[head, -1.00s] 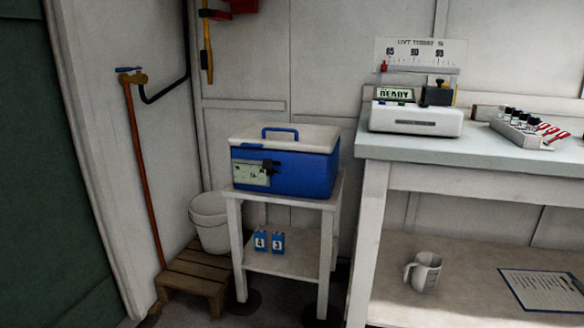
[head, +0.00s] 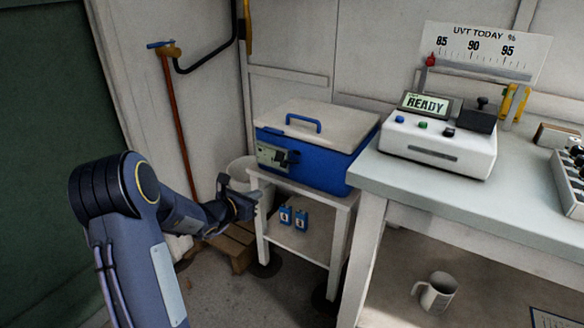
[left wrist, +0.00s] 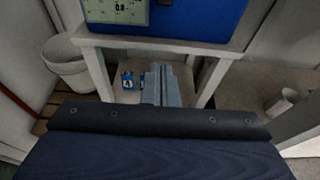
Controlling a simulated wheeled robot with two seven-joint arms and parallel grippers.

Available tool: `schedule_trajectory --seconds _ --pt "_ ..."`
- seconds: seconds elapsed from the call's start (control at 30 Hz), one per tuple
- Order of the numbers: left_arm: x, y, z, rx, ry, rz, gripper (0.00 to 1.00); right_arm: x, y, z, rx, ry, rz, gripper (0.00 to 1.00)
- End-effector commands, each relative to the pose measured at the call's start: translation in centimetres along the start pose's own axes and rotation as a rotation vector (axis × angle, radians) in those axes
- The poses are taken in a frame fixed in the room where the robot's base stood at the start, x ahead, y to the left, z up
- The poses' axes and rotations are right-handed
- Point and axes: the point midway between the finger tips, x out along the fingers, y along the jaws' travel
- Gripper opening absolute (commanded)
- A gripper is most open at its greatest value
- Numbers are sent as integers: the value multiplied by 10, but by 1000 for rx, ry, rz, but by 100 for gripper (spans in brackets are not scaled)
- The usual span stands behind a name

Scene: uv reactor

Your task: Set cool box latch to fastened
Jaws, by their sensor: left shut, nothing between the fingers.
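The cool box (head: 316,160) is blue with a pale lid (head: 320,122) and a blue handle, and stands on a small white stand; its lid is down. A dark latch (head: 293,156) sits on its front beside a pale display panel (head: 271,156). I cannot tell the latch's exact position. My left gripper (head: 254,197) is shut and empty, in front of the stand, lower than the latch and left of it, apart from the box. In the left wrist view the gripper's fingers (left wrist: 161,86) point towards the stand below the box (left wrist: 190,14). My right gripper is out of view.
The stand (head: 345,205) holds two blue packs (head: 293,217) on its lower shelf. A white bucket (head: 238,172) and wooden pallet (head: 232,246) are at left. The bench (head: 430,190) at right carries a meter (head: 440,142); a jug (head: 436,292) is below.

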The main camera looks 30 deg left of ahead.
Motion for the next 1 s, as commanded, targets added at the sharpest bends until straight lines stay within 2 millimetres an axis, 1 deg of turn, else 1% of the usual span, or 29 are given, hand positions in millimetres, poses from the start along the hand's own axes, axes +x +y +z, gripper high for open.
schedule_trajectory --seconds 0.27,0.37,0.47,0.57,0.7,0.87,0.93,1.0 --pt "1 0 0 2 -1 -1 0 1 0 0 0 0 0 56" --pt "6 -1 0 4 -2 -3 0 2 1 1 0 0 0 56" --pt "18 -1 0 4 -2 -4 0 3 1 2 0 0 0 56" --pt "37 -2 -1 4 -2 -5 0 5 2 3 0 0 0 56" --pt "68 -2 -1 5 -2 -5 0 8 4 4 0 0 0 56" --pt "101 -2 0 5 -2 -4 0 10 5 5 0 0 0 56" --pt "104 -2 15 7 -6 -3 0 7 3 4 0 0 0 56" --pt "105 -2 25 6 -6 -3 0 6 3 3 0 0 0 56"
